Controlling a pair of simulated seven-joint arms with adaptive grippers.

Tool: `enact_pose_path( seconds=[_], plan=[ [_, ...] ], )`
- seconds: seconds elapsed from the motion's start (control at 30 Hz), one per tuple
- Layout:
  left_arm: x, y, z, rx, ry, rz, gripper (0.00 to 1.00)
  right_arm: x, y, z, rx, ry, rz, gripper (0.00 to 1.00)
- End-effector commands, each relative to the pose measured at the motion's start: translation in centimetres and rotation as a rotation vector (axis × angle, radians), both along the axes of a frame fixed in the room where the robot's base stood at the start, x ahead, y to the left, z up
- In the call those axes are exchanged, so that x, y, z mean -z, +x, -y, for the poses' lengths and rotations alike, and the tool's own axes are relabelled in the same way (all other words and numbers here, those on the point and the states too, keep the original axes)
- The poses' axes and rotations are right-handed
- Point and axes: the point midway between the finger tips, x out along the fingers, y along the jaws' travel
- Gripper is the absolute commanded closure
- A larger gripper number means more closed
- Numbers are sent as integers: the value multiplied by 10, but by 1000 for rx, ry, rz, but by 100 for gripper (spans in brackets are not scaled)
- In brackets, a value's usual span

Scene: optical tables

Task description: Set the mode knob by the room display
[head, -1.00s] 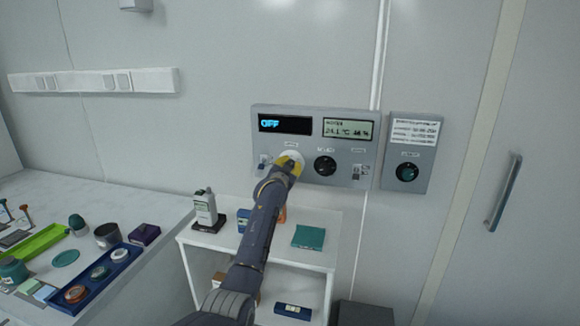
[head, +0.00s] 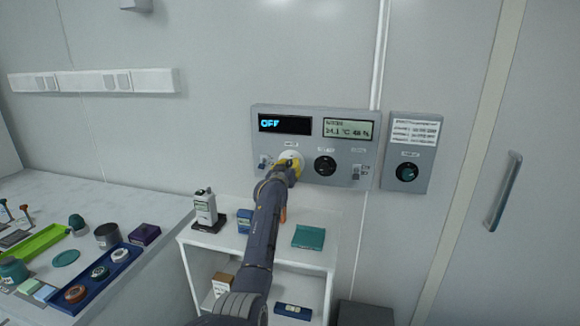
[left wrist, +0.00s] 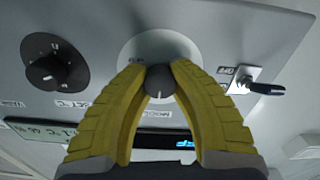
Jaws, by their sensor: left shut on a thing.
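The wall panel (head: 345,180) carries a dark display (head: 285,123) reading OFF in blue and a pale room display (head: 347,129) reading about 24.1 °C, with small text I cannot read fully. My left gripper (head: 290,166) is at the knob with the white round dial plate (head: 287,157). In the left wrist view its yellow fingers are shut on the dark grey knob (left wrist: 160,84), one on each side, with a pale pointer line showing. The black knob (head: 325,165) to the right also shows in the left wrist view (left wrist: 52,64). My right gripper is not in view.
Toggle switches stand at the panel's left (head: 264,162) and right (head: 357,172). A second wall box (head: 407,150) with a dial is to the right. Below is a white shelf (head: 310,262) holding a handheld device (head: 205,207) and a teal box (head: 308,237). A cluttered bench is at left.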

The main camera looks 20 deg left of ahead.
Motion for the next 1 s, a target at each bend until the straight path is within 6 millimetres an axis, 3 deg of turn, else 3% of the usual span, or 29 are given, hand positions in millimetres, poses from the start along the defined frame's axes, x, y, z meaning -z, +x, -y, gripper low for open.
enact_pose_path(
  seconds=[0.53,0.57,0.8,1.0],
  plan=[
    [6,0,0,1,-25,-9,100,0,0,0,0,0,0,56],
    [6,0,0,1,-24,-9,76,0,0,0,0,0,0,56],
    [3,0,0,1,-24,-4,48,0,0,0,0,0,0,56],
    [2,0,0,1,-24,-2,46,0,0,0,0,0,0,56]
  ],
)
